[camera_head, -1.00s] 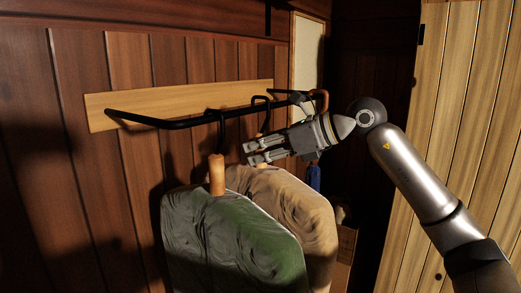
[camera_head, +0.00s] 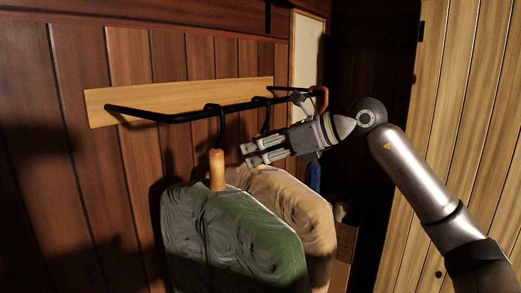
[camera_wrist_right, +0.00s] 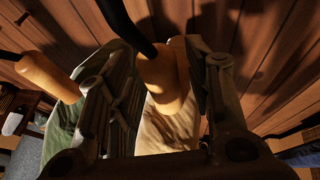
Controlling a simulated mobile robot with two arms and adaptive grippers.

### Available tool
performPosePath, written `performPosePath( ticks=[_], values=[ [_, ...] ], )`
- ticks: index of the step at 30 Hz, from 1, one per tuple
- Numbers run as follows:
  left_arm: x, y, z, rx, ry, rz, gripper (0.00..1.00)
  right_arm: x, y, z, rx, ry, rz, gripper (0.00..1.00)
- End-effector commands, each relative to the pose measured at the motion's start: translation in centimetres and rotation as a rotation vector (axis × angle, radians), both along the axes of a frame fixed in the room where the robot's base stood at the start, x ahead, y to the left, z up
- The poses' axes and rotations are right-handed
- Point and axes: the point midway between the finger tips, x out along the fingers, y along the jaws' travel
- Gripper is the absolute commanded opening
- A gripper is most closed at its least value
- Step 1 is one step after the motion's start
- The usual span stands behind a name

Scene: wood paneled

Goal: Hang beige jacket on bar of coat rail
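The beige jacket (camera_head: 298,205) hangs behind the green jacket (camera_head: 235,240). Its dark hook (camera_head: 258,112) meets the black bar (camera_head: 180,117) of the coat rail and appears to rest over it. My right gripper (camera_head: 245,155) reaches in from the right at the jacket's neck. In the right wrist view my gripper's fingers (camera_wrist_right: 160,85) stand on both sides of the orange hanger neck (camera_wrist_right: 163,85) and look closed against it, with the beige cloth (camera_wrist_right: 165,130) below. The head view hides most of that neck behind the gripper. My left gripper is out of view.
The green jacket's orange hanger neck (camera_head: 217,170) hangs close on the left. A blue garment (camera_head: 313,178) and another orange hanger part (camera_head: 320,98) are at the bar's far end. The left stretch of bar is free. A pale plank door (camera_head: 465,130) stands at right.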

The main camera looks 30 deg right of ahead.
Motion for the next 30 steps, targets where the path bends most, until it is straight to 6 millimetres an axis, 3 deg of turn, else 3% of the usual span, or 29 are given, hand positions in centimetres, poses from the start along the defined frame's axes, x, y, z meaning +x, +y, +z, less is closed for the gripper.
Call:
performPosePath(
  ticks=[11,24,30],
  values=[
    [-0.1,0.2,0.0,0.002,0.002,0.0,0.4,-0.4,-0.4,-0.1,-0.004,0.007,-0.002,0.48],
    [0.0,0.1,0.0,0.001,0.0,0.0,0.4,-6.5,-5.2,3.2,-0.003,0.005,-0.004,0.48],
    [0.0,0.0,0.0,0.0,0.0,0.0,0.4,-8.3,-6.4,4.2,-0.001,0.004,-0.002,0.48]
  ],
)
